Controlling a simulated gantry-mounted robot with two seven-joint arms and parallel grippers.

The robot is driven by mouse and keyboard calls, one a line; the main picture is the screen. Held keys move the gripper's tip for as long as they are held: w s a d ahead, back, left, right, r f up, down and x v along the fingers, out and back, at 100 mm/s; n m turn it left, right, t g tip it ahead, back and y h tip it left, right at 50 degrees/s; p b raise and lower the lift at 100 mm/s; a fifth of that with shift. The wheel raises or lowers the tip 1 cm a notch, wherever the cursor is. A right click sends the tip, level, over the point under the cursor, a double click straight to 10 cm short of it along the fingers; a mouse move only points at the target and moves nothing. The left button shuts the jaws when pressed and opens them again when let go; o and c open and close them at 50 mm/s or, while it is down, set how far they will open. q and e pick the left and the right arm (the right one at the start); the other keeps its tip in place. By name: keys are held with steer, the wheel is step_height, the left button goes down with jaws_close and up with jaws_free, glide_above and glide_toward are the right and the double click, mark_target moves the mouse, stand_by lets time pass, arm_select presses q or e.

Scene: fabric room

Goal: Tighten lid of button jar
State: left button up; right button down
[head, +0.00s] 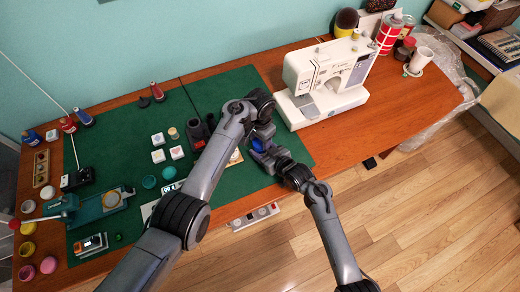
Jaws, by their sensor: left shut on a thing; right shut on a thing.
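A small blue piece (258,145), which looks like part of the button jar, shows between my two grippers over the right part of the green mat. The rest of the jar is hidden by the grippers. My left gripper (261,134) reaches in from above and is shut at the top of the jar, apparently on its lid. My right gripper (265,156) comes in from the front right and is shut low beside the blue piece, apparently on the jar body. How the lid sits on the jar cannot be seen.
The green mat (125,130) covers the left of the wooden table (400,105). A white sewing machine (325,78) stands close on the right. Dark cups (196,132) stand just left of my grippers. A teal press (100,207) and several small pots are at far left.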

arm_select(q)
steer(key=o, duration=1.3)
steer(key=shift+c, duration=0.2)
steer(key=shift+r, duration=3.8)
arm_select(e)
steer(key=shift+c, duration=1)
jaws_free()
arm_select(q)
steer(key=shift+a+r, duration=0.1)
arm_select(e)
steer(key=shift+s+d+r, duration=0.2)
steer(key=shift+s, duration=0.05)
arm_select(q)
steer(key=shift+r+p, duration=0.8)
steer(key=shift+p, duration=0.1)
arm_select(e)
steer(key=v, duration=1)
